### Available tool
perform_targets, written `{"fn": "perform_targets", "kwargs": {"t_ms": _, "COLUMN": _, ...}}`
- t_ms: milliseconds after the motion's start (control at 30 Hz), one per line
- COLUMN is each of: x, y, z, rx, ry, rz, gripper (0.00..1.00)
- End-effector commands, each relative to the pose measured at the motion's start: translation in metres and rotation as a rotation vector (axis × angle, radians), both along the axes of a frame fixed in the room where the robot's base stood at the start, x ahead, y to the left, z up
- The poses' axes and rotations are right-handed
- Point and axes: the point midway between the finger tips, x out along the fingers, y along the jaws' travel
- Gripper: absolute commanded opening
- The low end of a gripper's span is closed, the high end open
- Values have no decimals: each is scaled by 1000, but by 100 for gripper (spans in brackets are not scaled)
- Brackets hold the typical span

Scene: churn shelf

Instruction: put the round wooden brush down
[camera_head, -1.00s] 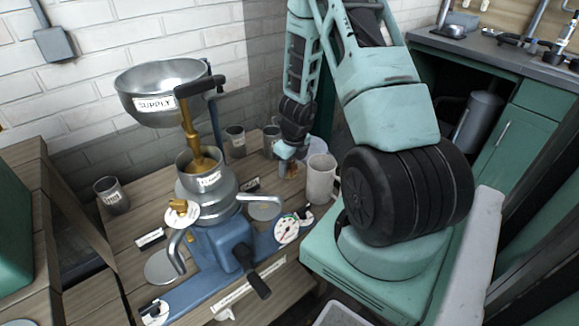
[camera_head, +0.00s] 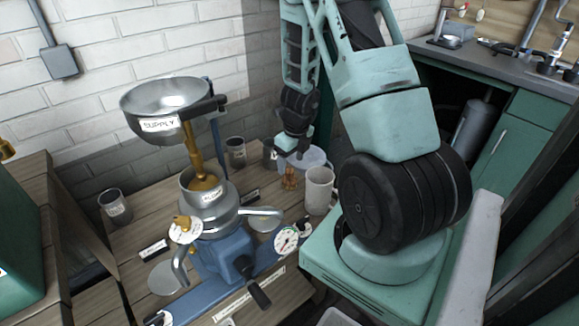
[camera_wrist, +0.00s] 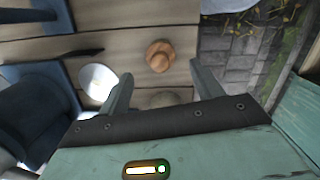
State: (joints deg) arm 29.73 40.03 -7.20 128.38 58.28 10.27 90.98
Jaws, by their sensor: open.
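The round wooden brush (camera_head: 291,178) stands on the wooden bench between the machine and a pale mug. In the wrist view its orange-brown round top (camera_wrist: 160,55) shows just beyond my fingertips, on the planks. My gripper (camera_head: 291,155) hangs just above the brush in the head view. In the wrist view my gripper (camera_wrist: 161,74) has its two fingers spread wide with nothing held between them.
The pale mug (camera_head: 319,191) stands close to the right of the brush. A blue separator machine (camera_head: 225,245) with a steel supply bowl (camera_head: 165,98) is to the left. Dark cups (camera_head: 236,152) stand behind. A round pale disc (camera_wrist: 98,84) lies nearby.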

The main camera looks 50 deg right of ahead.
Motion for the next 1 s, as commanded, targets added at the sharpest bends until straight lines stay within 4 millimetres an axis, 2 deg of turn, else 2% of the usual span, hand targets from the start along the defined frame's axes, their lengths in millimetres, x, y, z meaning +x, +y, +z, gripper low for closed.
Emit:
{"fn": "perform_targets", "kwargs": {"t_ms": 33, "x": -1, "y": 0, "z": 15, "rx": -2, "ry": 0, "rz": 3, "gripper": 65}}
{"fn": "perform_targets", "kwargs": {"t_ms": 100, "x": -3, "y": 1, "z": 26, "rx": -1, "ry": -1, "rz": 3, "gripper": 65}}
{"fn": "perform_targets", "kwargs": {"t_ms": 300, "x": -6, "y": 0, "z": 43, "rx": 0, "ry": 0, "rz": 1, "gripper": 65}}
{"fn": "perform_targets", "kwargs": {"t_ms": 1000, "x": -6, "y": 0, "z": 46, "rx": 1, "ry": 1, "rz": 0, "gripper": 65}}
